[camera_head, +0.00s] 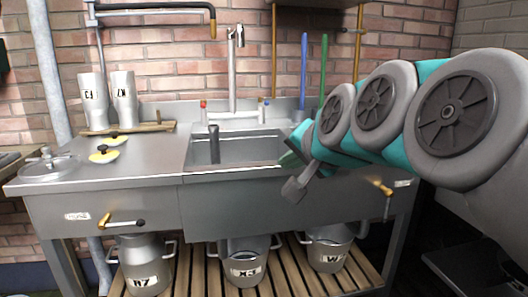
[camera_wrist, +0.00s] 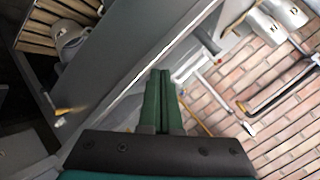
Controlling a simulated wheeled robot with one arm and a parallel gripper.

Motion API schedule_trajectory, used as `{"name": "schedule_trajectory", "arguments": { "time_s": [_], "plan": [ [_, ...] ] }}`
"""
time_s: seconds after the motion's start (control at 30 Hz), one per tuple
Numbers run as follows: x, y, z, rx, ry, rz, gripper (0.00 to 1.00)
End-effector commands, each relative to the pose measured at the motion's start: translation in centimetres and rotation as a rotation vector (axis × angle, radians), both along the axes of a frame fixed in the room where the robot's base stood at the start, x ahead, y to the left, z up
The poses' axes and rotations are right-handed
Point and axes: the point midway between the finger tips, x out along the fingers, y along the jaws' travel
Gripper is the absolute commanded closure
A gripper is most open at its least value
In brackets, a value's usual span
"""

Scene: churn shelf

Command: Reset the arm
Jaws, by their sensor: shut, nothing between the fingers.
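My gripper (camera_head: 290,160) is in front of the right end of the sink basin in the head view, at about the height of the counter's front edge. Its arm reaches in from the right. In the wrist view its two green fingers (camera_wrist: 161,75) lie side by side, shut and empty. They point toward the sink counter and the brick wall. The arm hides the right part of the counter.
A steel sink counter (camera_head: 150,163) holds two white canisters (camera_head: 108,98) at the left, two yellow-based items and a round lid. A tall tap (camera_head: 232,75) stands behind the basin. Several marked metal churns (camera_head: 145,262) sit on the slatted shelf below.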

Motion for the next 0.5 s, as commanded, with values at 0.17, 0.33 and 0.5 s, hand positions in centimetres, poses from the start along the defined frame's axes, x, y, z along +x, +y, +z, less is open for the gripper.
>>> {"name": "schedule_trajectory", "arguments": {
  "time_s": [0.17, 0.33, 0.5],
  "plan": [
    [-4.9, -2.3, -11.3, -0.213, 0.248, 0.105, 1.00],
    [-11.8, -5.0, -20.5, -0.385, 0.497, 0.246, 1.00],
    [-20.1, -7.8, -27.3, -0.508, 0.746, 0.411, 1.00]
  ]
}}
